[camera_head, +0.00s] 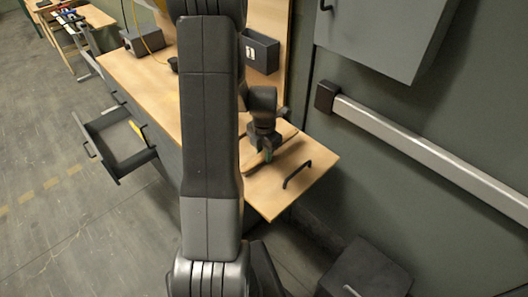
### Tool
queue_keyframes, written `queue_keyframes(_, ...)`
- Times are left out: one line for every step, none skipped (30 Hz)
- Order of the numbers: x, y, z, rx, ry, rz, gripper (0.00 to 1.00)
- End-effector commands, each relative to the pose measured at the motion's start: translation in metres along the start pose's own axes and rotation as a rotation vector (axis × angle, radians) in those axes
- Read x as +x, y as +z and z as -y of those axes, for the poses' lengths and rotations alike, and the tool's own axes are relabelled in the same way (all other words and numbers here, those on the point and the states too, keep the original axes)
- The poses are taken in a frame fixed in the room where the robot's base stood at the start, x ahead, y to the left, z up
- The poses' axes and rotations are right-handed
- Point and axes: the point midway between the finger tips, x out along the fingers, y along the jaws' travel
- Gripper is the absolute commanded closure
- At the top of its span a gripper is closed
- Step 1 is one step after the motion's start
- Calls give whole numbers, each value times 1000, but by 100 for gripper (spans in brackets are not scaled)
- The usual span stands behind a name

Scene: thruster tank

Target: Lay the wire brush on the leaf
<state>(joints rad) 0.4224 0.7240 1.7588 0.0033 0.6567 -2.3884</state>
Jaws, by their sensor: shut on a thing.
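The leaf (268,203) is a light wood flap at the near right end of the bench, with a black handle on it. My gripper (267,151) is over the leaf, pointing down. It is shut on the wire brush (252,162), whose wooden body shows to the left of and below the fingers. The brush's bristles cannot be made out. I cannot tell if the brush touches the leaf or is just above it. My arm covers the left part of the leaf.
The black handle (297,174) stands up on the leaf, right of the brush. The wooden bench (150,78) carries a grey box (143,41). A drawer (122,140) stands open at left. A wall rail (430,148) and a grey cabinet (385,35) are at right.

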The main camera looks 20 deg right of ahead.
Motion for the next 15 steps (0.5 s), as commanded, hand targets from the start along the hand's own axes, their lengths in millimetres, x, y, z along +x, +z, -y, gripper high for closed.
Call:
queue_keyframes(3, 0, 0, 0, 0, 0, 98)
queue_keyframes(4, 0, 0, 0, 0, 0, 98)
queue_keyframes(2, 0, 0, 0, 0, 0, 66)
queue_keyframes(2, 0, 0, 0, 0, 0, 60)
queue_keyframes(2, 0, 0, 0, 0, 0, 54)
queue_keyframes(2, 0, 0, 0, 0, 0, 52)
queue_keyframes(2, 0, 0, 0, 0, 0, 52)
queue_keyframes(2, 0, 0, 0, 0, 0, 52)
queue_keyframes(2, 0, 0, 0, 0, 0, 52)
queue_keyframes(2, 0, 0, 0, 0, 0, 52)
queue_keyframes(2, 0, 0, 0, 0, 0, 52)
queue_keyframes(2, 0, 0, 0, 0, 0, 52)
queue_keyframes(1, 0, 0, 0, 0, 0, 52)
queue_keyframes(1, 0, 0, 0, 0, 0, 52)
queue_keyframes(0, 0, 0, 0, 0, 0, 52)
